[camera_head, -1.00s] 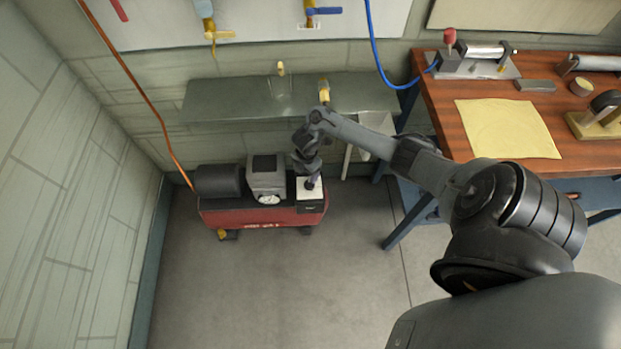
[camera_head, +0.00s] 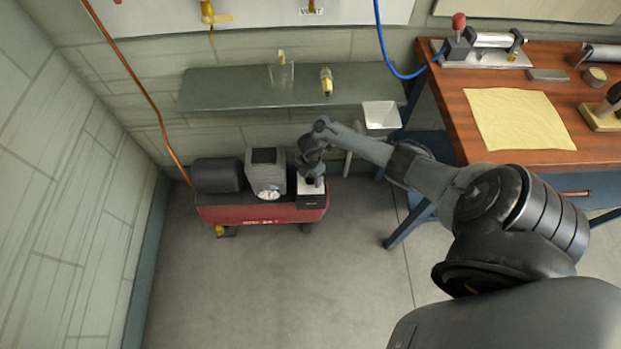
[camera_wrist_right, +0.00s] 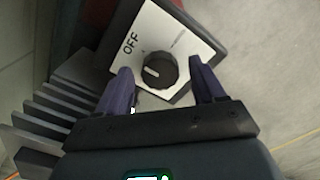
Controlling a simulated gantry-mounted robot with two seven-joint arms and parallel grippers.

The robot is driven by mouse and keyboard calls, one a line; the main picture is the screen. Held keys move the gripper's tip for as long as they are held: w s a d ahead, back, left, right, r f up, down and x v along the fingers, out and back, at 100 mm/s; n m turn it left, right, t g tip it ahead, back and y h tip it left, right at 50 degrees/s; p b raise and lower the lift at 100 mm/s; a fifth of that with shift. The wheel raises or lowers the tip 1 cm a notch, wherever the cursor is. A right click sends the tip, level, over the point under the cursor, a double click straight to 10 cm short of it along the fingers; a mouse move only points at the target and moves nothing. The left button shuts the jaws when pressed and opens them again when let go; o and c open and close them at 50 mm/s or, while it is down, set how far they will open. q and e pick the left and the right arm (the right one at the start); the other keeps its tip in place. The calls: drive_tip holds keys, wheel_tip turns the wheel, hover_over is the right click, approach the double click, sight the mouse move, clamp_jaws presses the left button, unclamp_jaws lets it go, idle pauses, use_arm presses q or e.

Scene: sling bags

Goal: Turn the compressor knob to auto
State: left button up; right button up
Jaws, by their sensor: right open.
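The red compressor (camera_head: 262,213) stands on the floor against the back wall in the head view. Its switch box, with a pale top plate (camera_head: 312,189), is at the right end, under my right gripper (camera_head: 313,181). In the right wrist view the black round knob (camera_wrist_right: 159,70) sits on a white plate (camera_wrist_right: 150,35) marked OFF, with a second label too blurred to read. The knob's white line points up and left. My right gripper (camera_wrist_right: 163,78) is open, its fingers on either side of the knob, apparently not touching it. My left gripper is not in view.
A grey shelf (camera_head: 235,90) holds a clear cup (camera_head: 282,76) and a yellow fitting (camera_head: 326,82) above the compressor. A wooden workbench (camera_head: 500,100) stands at right. A copper pipe (camera_head: 135,85) runs down left. The front floor is clear.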

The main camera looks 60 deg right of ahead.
drive_tip(key=shift+f, duration=0.1)
drive_tip(key=c, duration=1.1)
drive_tip(key=shift+o, duration=0.2)
drive_tip(key=shift+m+p, duration=0.6)
drive_tip(key=shift+p, duration=0.2)
drive_tip(key=shift+r+m+p, duration=0.2)
drive_tip(key=shift+m+p, duration=0.85)
drive_tip(key=shift+m, duration=0.05)
drive_tip(key=m+p, duration=0.2)
drive_tip(key=m, duration=0.1)
drive_tip(key=shift+f+m, duration=0.1)
drive_tip(key=shift+m, duration=0.3)
drive_tip(key=m+p, duration=0.2)
drive_tip(key=m, duration=0.3)
drive_tip(key=shift+p, duration=0.35)
drive_tip(key=m+p, duration=0.1)
drive_tip(key=m, duration=0.4)
drive_tip(key=shift+f, duration=0.15)
drive_tip(key=shift+m, duration=0.3)
